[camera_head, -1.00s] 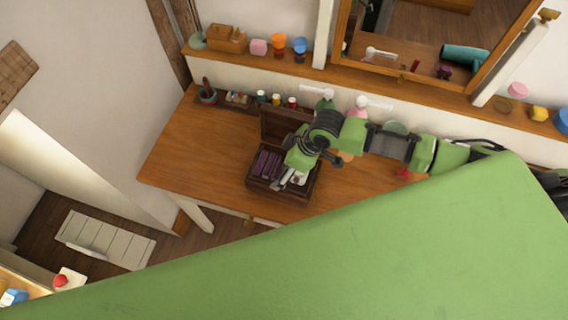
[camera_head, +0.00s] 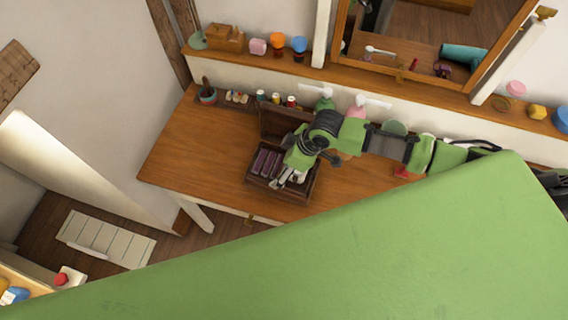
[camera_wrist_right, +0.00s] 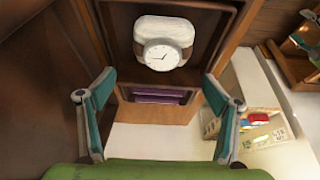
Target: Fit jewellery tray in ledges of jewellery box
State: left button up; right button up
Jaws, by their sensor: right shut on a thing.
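The jewellery box (camera_head: 311,190) is dark wood and stands open on the desk, its lid (camera_head: 277,122) raised at the back. Purple padded rolls (camera_head: 265,163) show in its left part. My right gripper (camera_head: 291,180) is over the right part of the box and hides much of it. In the right wrist view, the fingers of my right gripper (camera_wrist_right: 159,88) are spread around a wooden piece with a purple slot (camera_wrist_right: 160,97), seemingly the jewellery tray. A white-faced watch on a cushion (camera_wrist_right: 164,45) lies beyond in a dark compartment. Tray contact with the ledges is hidden. My left gripper is out of view.
The wooden desk (camera_head: 200,150) is clear left of the box. Small jars (camera_head: 276,99) and a plant pot (camera_head: 208,96) stand along its back. A shelf (camera_head: 290,67) with ornaments and a mirror (camera_head: 430,45) is behind.

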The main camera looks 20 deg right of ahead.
jog(key=shift+s+d+f, duration=0.15)
jog(key=shift+s+f, duration=0.35)
jog(key=shift+f, duration=0.25)
jog(key=shift+c, duration=0.5)
jog(key=o, duration=1.5)
jog(key=shift+w+f, duration=0.15)
jog(key=shift+w, duration=0.2)
jog(key=shift+s+r, duration=0.1)
jog(key=shift+r, duration=0.15)
jog(key=v, duration=1.1)
jog(key=shift+w+r, duration=0.2)
jog(key=shift+r, duration=0.3)
jog(key=shift+s, duration=0.1)
